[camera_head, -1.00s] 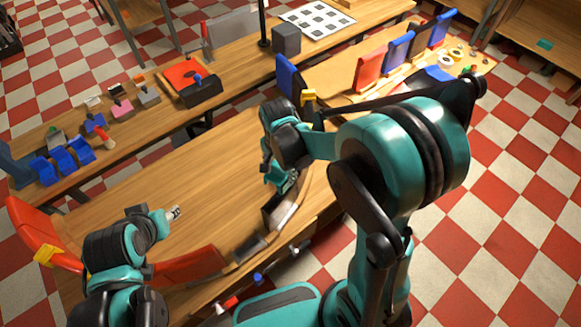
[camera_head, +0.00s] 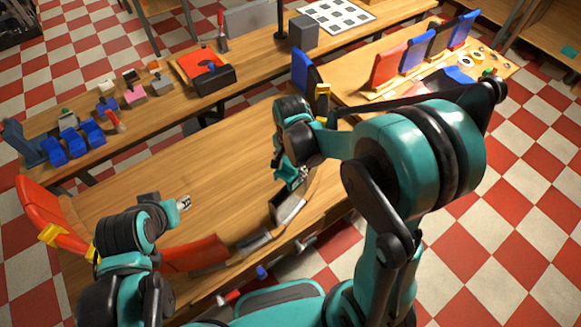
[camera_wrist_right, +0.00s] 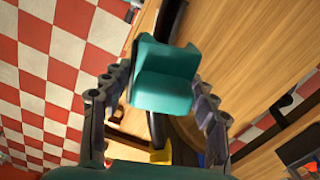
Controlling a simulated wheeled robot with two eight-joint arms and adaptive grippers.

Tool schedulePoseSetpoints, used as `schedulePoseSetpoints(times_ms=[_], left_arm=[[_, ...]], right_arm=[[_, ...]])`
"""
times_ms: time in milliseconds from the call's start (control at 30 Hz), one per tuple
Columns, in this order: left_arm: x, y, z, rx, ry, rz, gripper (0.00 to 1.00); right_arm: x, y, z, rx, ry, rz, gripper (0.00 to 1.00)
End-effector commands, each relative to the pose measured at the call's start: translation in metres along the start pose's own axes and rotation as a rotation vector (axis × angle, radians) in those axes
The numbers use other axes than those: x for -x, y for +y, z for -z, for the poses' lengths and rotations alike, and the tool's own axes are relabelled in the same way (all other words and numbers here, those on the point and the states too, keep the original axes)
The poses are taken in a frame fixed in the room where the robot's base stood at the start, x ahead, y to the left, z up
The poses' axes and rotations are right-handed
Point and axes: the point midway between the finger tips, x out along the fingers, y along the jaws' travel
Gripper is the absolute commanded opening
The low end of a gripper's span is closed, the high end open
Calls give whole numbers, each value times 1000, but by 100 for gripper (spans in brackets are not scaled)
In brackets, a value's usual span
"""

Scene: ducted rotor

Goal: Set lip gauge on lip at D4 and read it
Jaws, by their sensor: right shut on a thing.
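A teal angled block (camera_wrist_right: 163,85), which looks like the lip gauge, sits between the fingers of my right gripper (camera_wrist_right: 160,100) in the right wrist view. A dark curved band, seemingly the duct lip (camera_wrist_right: 170,20), passes behind it; I cannot tell whether the block touches it. In the head view my right gripper (camera_head: 290,176) points down at the right side of the curved duct ring, close to a grey-faced dark segment (camera_head: 289,208). No D4 mark or gauge reading is legible. My left gripper (camera_head: 184,202) is over the table's left half, its fingers too small to judge.
Red curved ring sections (camera_head: 195,254) lie around the near-left table edge. Red and blue panels (camera_head: 388,66) stand on the right table. The wooden middle (camera_head: 215,160) is clear.

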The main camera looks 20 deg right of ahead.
Motion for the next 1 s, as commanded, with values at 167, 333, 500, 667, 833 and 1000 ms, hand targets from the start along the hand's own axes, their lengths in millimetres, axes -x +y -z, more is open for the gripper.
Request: schedulePoseSetpoints(times_ms=[167,333,500,667,833,1000], left_arm=[[-14,0,-10,0,0,0,40],[-25,0,-18,0,0,0,40],[-35,0,-25,0,0,0,40],[-45,0,-32,0,0,0,40],[-50,0,-36,0,0,0,40],[-51,0,-36,0,0,0,40]], right_arm=[[-19,0,0,0,0,0,21],[-33,0,0,0,0,0,21],[-48,0,0,0,0,0,21],[-60,0,0,0,0,0,21],[-68,0,0,0,0,0,21],[-69,0,0,0,0,0,21]])
